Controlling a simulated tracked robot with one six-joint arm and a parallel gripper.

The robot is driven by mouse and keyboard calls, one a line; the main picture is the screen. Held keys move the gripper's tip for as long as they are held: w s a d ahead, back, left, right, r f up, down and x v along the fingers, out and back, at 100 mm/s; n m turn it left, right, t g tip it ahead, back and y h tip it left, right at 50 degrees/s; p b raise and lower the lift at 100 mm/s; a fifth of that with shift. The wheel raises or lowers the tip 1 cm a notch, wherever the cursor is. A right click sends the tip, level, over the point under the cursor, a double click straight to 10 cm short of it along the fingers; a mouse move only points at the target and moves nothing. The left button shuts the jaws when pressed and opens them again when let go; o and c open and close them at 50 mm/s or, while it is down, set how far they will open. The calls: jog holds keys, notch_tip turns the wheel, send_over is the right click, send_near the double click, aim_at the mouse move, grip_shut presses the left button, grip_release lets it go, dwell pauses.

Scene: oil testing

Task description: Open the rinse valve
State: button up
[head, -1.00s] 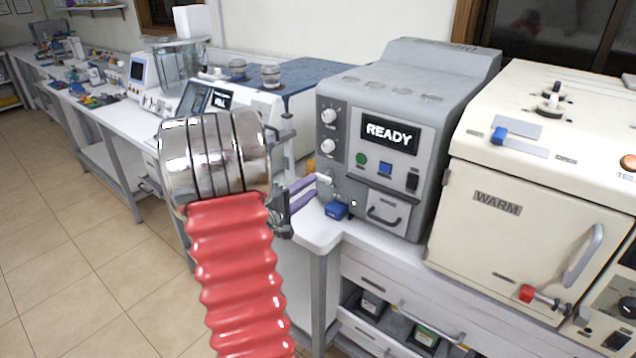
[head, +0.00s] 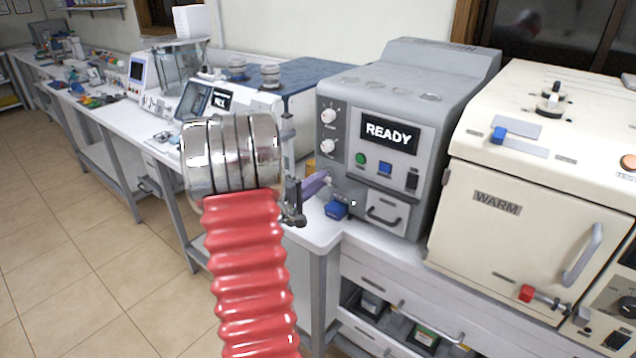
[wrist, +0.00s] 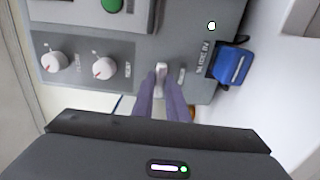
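The grey machine (head: 405,100) with a READY screen has a small pale lever (wrist: 161,72) low on its front, which I take to be the rinse valve; its label is too blurred to read. My gripper (wrist: 161,83) has two purple fingers, one on each side of this lever. They are close together and look shut on it, though the contact is not clear. In the head view my gripper (head: 322,180) is at the lower left of the machine's front, and the fingers hide most of the lever.
A blue part (head: 336,210) sits beside the lever, low on the machine; it also shows in the wrist view (wrist: 233,66). Two white knobs (wrist: 104,68) are on the panel at left. A small drawer (head: 384,213) and a cream WARM cabinet (head: 530,220) stand to the right.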

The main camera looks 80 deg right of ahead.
jog(key=shift+f, duration=0.1)
grip_shut()
jog(key=shift+a, duration=0.1)
jog(key=shift+n, duration=9)
jog(key=o, duration=0.6)
grip_release()
jog(key=shift+c, duration=0.2)
